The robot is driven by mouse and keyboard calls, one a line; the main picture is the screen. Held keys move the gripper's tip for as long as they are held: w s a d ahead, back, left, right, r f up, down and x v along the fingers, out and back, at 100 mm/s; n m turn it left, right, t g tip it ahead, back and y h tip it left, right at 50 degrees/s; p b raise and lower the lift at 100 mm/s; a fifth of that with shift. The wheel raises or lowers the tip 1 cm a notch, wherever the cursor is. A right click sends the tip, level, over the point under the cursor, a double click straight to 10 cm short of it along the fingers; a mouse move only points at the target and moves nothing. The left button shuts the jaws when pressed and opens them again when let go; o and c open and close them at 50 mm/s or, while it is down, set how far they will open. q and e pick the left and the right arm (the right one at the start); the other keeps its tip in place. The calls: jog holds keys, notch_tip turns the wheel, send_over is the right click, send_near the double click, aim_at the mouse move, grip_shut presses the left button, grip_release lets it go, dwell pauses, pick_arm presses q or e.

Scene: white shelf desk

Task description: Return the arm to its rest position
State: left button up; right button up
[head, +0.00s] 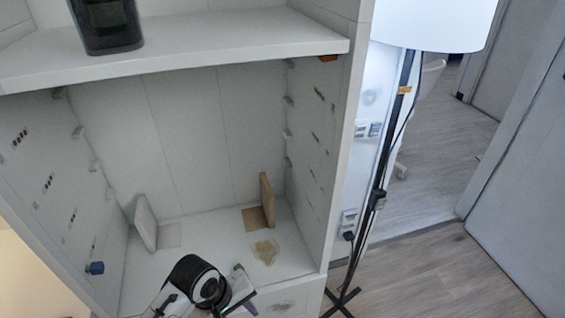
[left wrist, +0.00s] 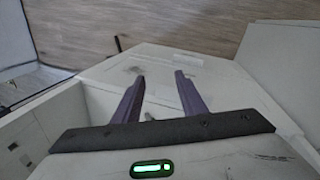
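My left gripper (left wrist: 160,76) is open in the left wrist view. Its two dark purple fingers stand apart with nothing between them. Below the fingers is a white panel, and wooden floor shows beyond it. In the head view, part of my arm with a black round joint shows at the bottom, in front of the shelf desk's lower compartment. I take it to be my left arm, with the gripper (head: 246,282) at its right end, small and partly cut off. My right gripper is in neither view.
The white shelf desk (head: 190,68) has a dark container (head: 106,25) on its upper shelf. Two upright boards (head: 146,222) (head: 267,200) stand in the lower compartment. A floor lamp (head: 380,165) stands to the right. Open floor (head: 430,270) lies beyond it.

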pick_arm(q)
jog(key=s+f+m+t+h, duration=0.1)
jog(key=s+f+m+t, duration=0.25)
jog(key=s+f, duration=0.2)
jog(key=s+a+m+t, duration=0.3)
jog(key=s+a+m, duration=0.2)
jog(key=s+a, duration=0.1)
jog(key=shift+s+a+y, duration=0.3)
jog(key=shift+a+y, duration=0.1)
jog(key=shift+a, duration=0.25)
